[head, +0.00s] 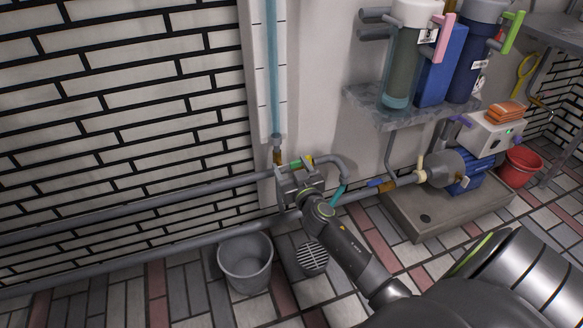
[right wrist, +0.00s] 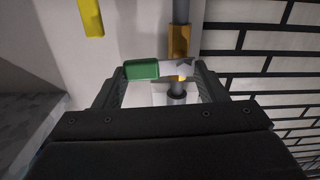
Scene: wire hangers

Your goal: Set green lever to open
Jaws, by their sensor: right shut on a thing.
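The green lever (right wrist: 141,69) lies crosswise between the fingertips of my right gripper (right wrist: 160,75) in the right wrist view. Its metal arm reaches a brass valve body (right wrist: 179,42) on an upright grey pipe, and the lever stands across that pipe. My right gripper (head: 297,172) is shut on the lever. In the head view, the green handle (head: 296,164) shows just at the gripper, below the clear upright tube. The gripper hides part of the valve. My left gripper is not in view.
A yellow handle (right wrist: 91,15) is close by. Grey pipes (head: 150,200) run along the brick wall. A grey bucket (head: 245,262) and a floor drain (head: 312,258) are below. A blue pump (head: 460,172) stands right, under a shelf (head: 405,112) with filters.

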